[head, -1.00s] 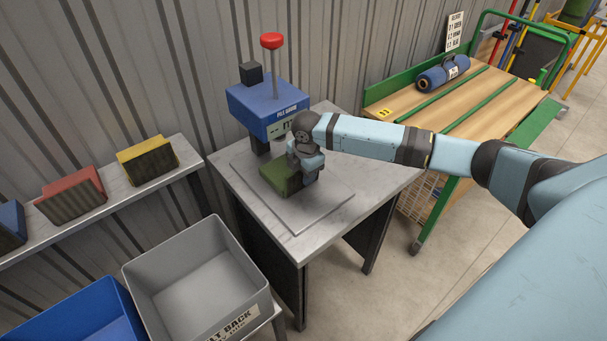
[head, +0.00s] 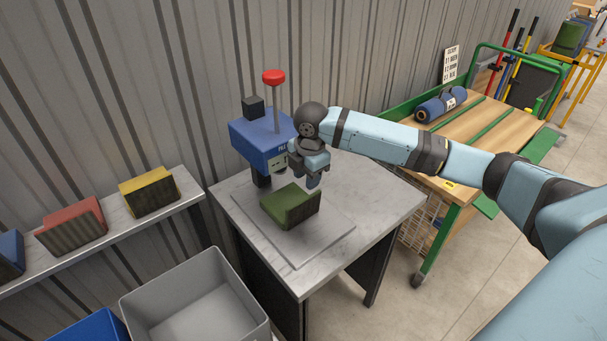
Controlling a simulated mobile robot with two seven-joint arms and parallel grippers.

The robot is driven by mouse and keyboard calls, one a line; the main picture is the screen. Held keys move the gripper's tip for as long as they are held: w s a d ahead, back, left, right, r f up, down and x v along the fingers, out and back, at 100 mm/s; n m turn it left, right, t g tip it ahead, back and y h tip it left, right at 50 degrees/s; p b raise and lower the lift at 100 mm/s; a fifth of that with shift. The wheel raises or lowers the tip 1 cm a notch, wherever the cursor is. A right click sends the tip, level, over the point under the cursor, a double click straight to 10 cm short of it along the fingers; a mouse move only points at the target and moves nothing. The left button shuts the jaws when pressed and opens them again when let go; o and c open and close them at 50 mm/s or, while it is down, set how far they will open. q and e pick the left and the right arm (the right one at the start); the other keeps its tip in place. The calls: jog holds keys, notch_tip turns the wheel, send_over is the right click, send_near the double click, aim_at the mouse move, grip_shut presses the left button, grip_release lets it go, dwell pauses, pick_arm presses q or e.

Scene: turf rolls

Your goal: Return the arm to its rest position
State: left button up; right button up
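My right arm reaches in from the right. Its gripper (head: 312,182) hangs above and just behind the green turf sample (head: 285,206). The gripper looks apart from the sample, but the fingers are small and partly hidden, so I cannot tell how wide they are. The green sample lies on the grey plate (head: 318,239) of the blue pile gauge (head: 258,138), which has a red-knobbed lever. My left gripper is out of the picture.
The gauge stands on a grey-topped table (head: 385,206). A shelf (head: 112,222) at left holds blue, red and yellow samples. Below are a grey bin (head: 195,300) and a blue bin (head: 92,328). A green-framed cart (head: 470,130) with a blue roll (head: 440,104) is at right.

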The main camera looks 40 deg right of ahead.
jog(key=shift+a, duration=0.1)
jog(key=s+a+f+m+t+y, duration=0.1)
jog(key=s+a+f+m, duration=0.1)
jog(key=s+a+f, duration=0.4)
jog(key=s+a+f+m+y, duration=0.1)
jog(key=s+a+f+m, duration=0.2)
jog(key=s+a, duration=0.55)
jog(key=s+d+m+t+h, duration=0.2)
jog(key=s+d+m, duration=0.2)
jog(key=s+m, duration=1.05)
jog(key=w+a+f+n+t+y+p, duration=0.2)
jog(key=a+t+p, duration=0.4)
jog(key=p, duration=0.5)
jog(key=shift+w+a+f+n+t+y, duration=0.25)
jog(key=shift+w+n+t+y, duration=0.35)
jog(key=shift+n, duration=0.25)
